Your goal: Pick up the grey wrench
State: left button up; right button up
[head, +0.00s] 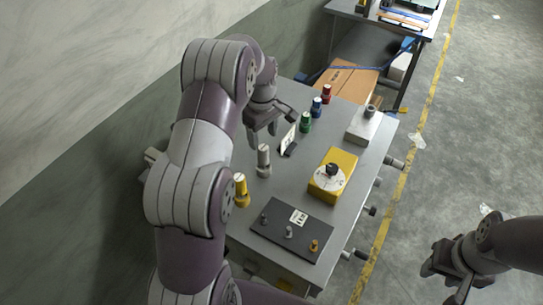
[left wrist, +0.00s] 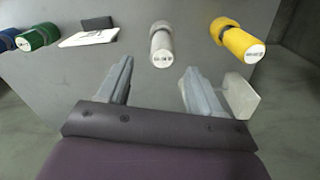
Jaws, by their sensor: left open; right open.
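A grey upright cylindrical piece (head: 263,160) with a pale labelled end stands on the metal table, left of the yellow box. It may be the grey wrench; no ordinary wrench shape shows. In the left wrist view the grey piece (left wrist: 161,45) lies just beyond the fingertips, roughly centred between them and not between the fingers. My left gripper (head: 264,131) is open and empty above the table, behind the grey piece in the head view; its fingers also show in the left wrist view (left wrist: 157,80). My right gripper (head: 445,278) is open and empty, off the table at lower right.
Yellow (head: 241,190), green (head: 305,122), blue (head: 316,107) and red (head: 326,94) pieces stand nearby. A white card (head: 289,138) stands close to my left gripper. A yellow dial box (head: 345,162), dark panel (head: 266,229) and grey block (head: 375,128) occupy the table (head: 226,251).

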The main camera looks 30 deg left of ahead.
aim_at(266, 147)
pick_arm(q)
jog(key=shift+s+a+f+p, duration=0.1)
jog(key=shift+f+p, duration=0.05)
jog(key=shift+f, duration=0.4)
jog(key=shift+s+a+f+p, duration=0.1)
jog(key=shift+f+p, duration=0.05)
jog(key=shift+f, duration=0.35)
jog(key=f, duration=0.1)
jog(key=f+p, duration=0.1)
jog(key=d+f, duration=0.1)
jog(key=shift+w+d+f, duration=0.1)
jog(key=shift+w+f, duration=0.1)
jog(key=shift+w, duration=0.05)
jog(key=f, duration=0.1)
jog(key=f+p, duration=0.1)
jog(key=f, duration=0.1)
jog(key=f+p, duration=0.1)
jog(key=shift+s+a+f, duration=0.15)
jog(key=shift+s+a, duration=0.2)
jog(key=shift+f, duration=0.25)
jog(key=shift+w+d, duration=0.1)
jog(key=shift+w, duration=0.05)
jog(key=shift+c, duration=0.4)
jog(key=shift+d, duration=0.1)
jog(key=c, duration=1)
jog(key=shift+c, duration=0.6)
